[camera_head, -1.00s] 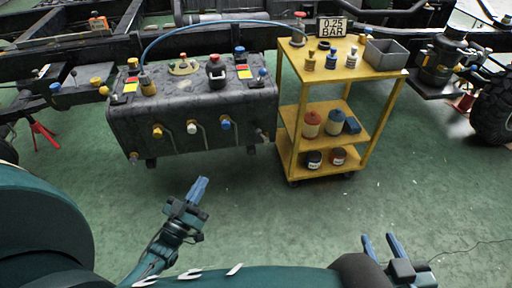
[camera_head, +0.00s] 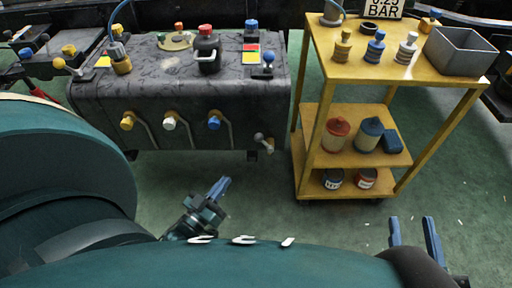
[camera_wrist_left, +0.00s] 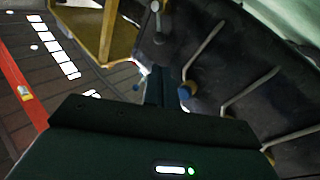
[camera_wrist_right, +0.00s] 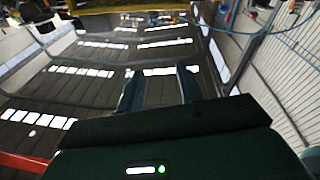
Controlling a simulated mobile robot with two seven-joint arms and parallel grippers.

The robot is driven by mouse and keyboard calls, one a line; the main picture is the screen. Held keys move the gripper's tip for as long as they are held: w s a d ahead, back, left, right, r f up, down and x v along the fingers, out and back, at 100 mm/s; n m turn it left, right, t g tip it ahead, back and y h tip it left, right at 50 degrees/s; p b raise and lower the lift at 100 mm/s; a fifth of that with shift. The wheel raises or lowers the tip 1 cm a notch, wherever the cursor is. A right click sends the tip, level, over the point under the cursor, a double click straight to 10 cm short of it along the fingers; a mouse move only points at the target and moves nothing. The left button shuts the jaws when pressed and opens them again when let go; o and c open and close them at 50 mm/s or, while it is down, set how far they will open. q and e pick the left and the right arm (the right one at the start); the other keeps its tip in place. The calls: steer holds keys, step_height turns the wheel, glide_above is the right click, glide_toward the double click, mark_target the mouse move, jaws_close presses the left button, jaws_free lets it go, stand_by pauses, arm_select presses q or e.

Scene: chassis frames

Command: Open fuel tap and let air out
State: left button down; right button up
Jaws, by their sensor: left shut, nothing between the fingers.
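The dark grey fuel tank (camera_head: 180,85) stands ahead at left in the head view. Its front has yellow (camera_head: 127,124), white (camera_head: 169,124) and blue (camera_head: 214,123) knobs with bent pipes. A small tap with a grey ball-ended lever (camera_head: 260,138) sits at its lower right corner. My left gripper (camera_head: 223,183) is shut and empty, below and in front of the tank, touching nothing. The left wrist view shows the blue knob (camera_wrist_left: 185,91) near its fingers. My right gripper (camera_head: 412,224) is open and empty.
A yellow cart (camera_head: 395,75) stands right of the tank, carrying fittings, a grey bin (camera_head: 462,52), a "BAR" sign (camera_head: 382,8) and several cans. Green floor lies clear in front of both. A blue hose (camera_head: 124,14) reaches the tank's top left.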

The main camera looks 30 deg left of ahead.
arm_select(q)
steer(key=shift+s+r, duration=0.1)
arm_select(e)
steer(key=shift+s+r, duration=0.1)
arm_select(q)
steer(key=b, duration=0.3)
glide_toward(262, 140)
steer(key=w+a, duration=0.1)
steer(key=w, duration=0.3)
steer(key=shift+w+r, duration=0.2)
steer(key=shift+w, duration=0.25)
steer(key=shift+w+r, duration=0.2)
steer(key=shift+w, duration=0.3)
arm_select(e)
steer(key=shift+a+r+m+y, duration=0.1)
steer(key=shift+a+m+y, duration=0.2)
arm_select(q)
steer(key=shift+r, duration=0.1)
